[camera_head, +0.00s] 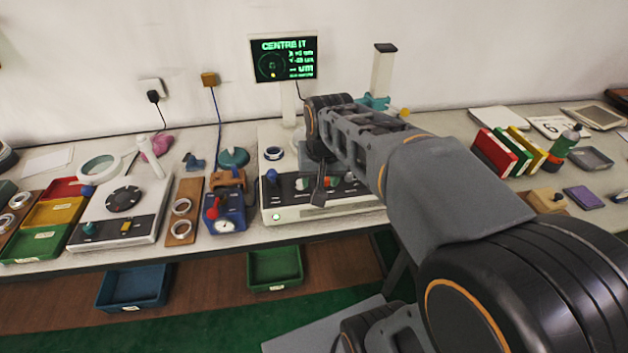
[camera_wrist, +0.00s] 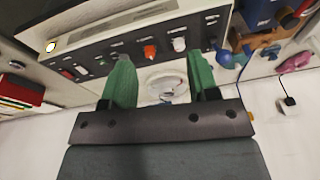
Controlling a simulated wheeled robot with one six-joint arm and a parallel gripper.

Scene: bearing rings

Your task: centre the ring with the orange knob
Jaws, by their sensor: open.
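A white instrument (camera_head: 285,214) with a dark front panel stands on the bench under my arm. Its orange knob (camera_wrist: 150,52) shows in the wrist view, beside a white knob (camera_wrist: 179,44). My gripper (camera_wrist: 160,60) is open over the panel, its green fingers apart on either side of these knobs, with nothing held. A pale round part (camera_wrist: 166,84), perhaps the ring, shows between the fingers. In the head view my arm hides the middle of the instrument. A blue knob (camera_head: 272,176) shows at its left. A screen (camera_head: 284,60) reads "CENTRE IT" with a yellow dot low in a circle.
A small ring (camera_head: 273,153) lies at the instrument's back left. A blue gauge block (camera_head: 224,212) stands close on its left, and a second white instrument (camera_head: 120,211) farther left. Coloured books (camera_head: 494,152) stand at the right. Green (camera_head: 274,269) and blue (camera_head: 133,287) bins sit below the bench.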

